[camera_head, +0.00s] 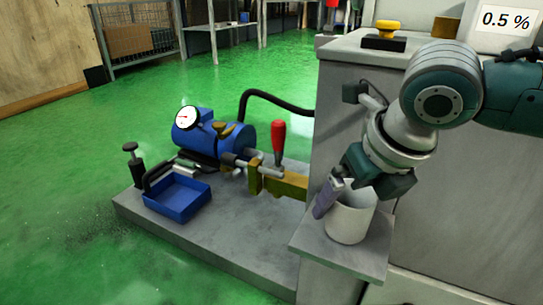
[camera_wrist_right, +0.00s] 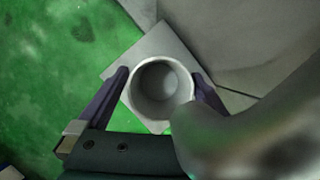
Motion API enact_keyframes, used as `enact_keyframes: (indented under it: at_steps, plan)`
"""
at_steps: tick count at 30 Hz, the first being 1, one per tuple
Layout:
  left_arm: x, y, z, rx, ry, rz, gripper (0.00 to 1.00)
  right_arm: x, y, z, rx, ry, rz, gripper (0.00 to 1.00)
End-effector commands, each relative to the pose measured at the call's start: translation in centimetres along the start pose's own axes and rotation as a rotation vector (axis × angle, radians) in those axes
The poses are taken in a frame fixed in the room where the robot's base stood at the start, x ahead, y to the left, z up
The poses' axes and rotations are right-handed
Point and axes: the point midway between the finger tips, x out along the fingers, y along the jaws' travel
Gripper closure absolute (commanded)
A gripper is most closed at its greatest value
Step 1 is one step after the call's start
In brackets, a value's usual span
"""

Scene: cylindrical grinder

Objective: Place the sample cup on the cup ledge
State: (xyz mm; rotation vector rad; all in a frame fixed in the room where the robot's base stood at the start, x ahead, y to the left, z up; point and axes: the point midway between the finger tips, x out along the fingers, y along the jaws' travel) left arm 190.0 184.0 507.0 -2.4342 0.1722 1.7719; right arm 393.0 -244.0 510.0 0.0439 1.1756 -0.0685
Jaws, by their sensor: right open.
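The sample cup (camera_head: 350,222) is a light grey, open-topped cup standing upright on the cup ledge (camera_head: 312,243), a grey shelf on the side of the machine. In the right wrist view the cup (camera_wrist_right: 161,90) shows from above, empty, on the square ledge (camera_wrist_right: 160,42). My right gripper (camera_head: 352,200) is open, with its purple fingers on either side of the cup. In the right wrist view, the fingers of the right gripper (camera_wrist_right: 160,92) flank the rim, with a small gap visible on the left. The gripper partly hides the cup in the head view. My left gripper is not in view.
A low grey base plate (camera_head: 230,250) left of the ledge carries a blue grinder (camera_head: 235,145) with a dial gauge, a red-handled lever (camera_head: 278,140) and a blue tray (camera_head: 177,197). A yellow button (camera_head: 387,28) sits on top of the machine. The green floor at left is clear.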

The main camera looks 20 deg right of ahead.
Motion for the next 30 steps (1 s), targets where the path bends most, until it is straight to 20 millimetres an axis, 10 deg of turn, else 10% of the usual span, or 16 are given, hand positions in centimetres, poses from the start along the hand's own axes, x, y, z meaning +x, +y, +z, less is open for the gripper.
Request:
enact_keyframes:
  at_steps: [9, 20, 30]
  plan:
    - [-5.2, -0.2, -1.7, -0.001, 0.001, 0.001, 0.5, -7.9, 0.0, 0.3, -0.002, 0.001, 0.001, 0.0]
    - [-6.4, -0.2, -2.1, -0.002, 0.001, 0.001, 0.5, -10.3, 2.0, -1.2, 0.122, 0.01, 0.04, 0.0]
    - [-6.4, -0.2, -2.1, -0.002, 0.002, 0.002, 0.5, -12.0, 10.0, -8.9, 1.518, 0.16, 0.177, 0.0]
